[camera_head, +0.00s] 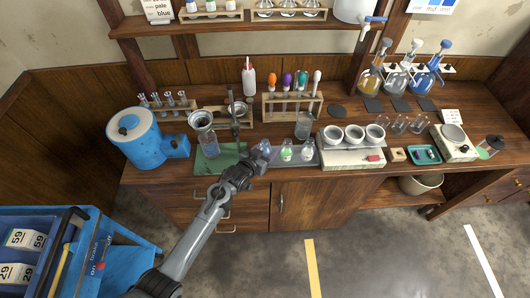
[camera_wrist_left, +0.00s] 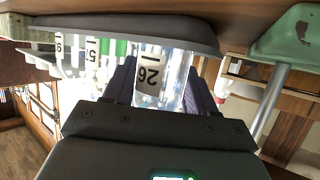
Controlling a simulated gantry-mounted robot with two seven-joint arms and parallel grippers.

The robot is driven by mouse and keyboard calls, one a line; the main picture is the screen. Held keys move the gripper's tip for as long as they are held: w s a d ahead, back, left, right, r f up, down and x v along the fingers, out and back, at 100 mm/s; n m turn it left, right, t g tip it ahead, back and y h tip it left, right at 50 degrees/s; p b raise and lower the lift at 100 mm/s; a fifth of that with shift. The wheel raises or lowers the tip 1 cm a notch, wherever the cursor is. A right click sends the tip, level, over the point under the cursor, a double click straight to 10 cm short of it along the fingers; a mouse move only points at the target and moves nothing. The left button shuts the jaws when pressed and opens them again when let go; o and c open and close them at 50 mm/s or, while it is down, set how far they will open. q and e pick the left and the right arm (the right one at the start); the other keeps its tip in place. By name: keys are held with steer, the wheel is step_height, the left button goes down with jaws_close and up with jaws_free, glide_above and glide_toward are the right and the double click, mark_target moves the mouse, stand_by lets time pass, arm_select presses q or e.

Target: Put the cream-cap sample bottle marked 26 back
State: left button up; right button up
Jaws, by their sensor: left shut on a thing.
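My left gripper (camera_head: 262,152) is at the left end of a dark grey tray (camera_head: 316,157) on the bench. In the left wrist view my gripper (camera_wrist_left: 162,88) is shut on a clear bottle (camera_wrist_left: 150,72) whose white label reads 26. That view is turned over, with the tray (camera_wrist_left: 120,30) along the top, close to the bottle. I cannot tell whether the bottle touches the tray. Its cap is hidden. A green bottle (camera_head: 286,153) and a pale-capped bottle (camera_head: 307,152) stand on the tray to the right. My right gripper is not in view.
A green stand base (camera_head: 210,163) with a metal rod is just left of my gripper, and a blue pot (camera_head: 135,140) stands farther left.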

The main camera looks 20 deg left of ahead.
arm_select(q)
steer(key=shift+f, duration=0.1)
steer(key=shift+f, duration=0.15)
steer(key=o, duration=0.8)
steer(key=shift+o, duration=0.2)
